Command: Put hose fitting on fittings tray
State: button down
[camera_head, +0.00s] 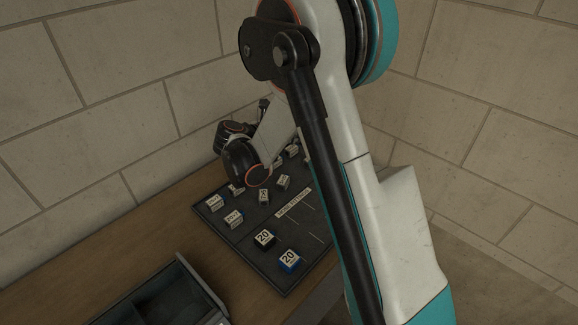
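A dark flat tray (244,238) lies on the wooden bench and carries several small white-labelled blocks; it may be the fittings tray. Two larger blocks near its front edge, one black (265,238) and one blue (289,260), are marked "20". I cannot tell which thing, if any, is the hose fitting. My arm reaches over the tray's far side, and its dark wrist parts are above the far left of the tray. My gripper (264,104) seems to be among these dark parts; its fingers are not clear, and I cannot see whether it holds anything.
An open grey bin (196,285) stands at the bench's front left, cut off by the picture's lower edge. The bare wooden bench top (110,243) is clear left of the tray. Block walls (100,110) close off the back and right. My arm hides the tray's right part.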

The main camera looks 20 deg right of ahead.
aim_at(293, 169)
notch_tip(293, 169, down, 12)
jog(key=b, duration=0.3)
jog(key=shift+r, duration=0.1)
jog(key=c, duration=1.7)
grip_release()
jog(key=shift+f+b, duration=0.2)
jog(key=shift+b, duration=0.1)
jog(key=shift+o, duration=0.5)
jog(key=shift+r, duration=0.15)
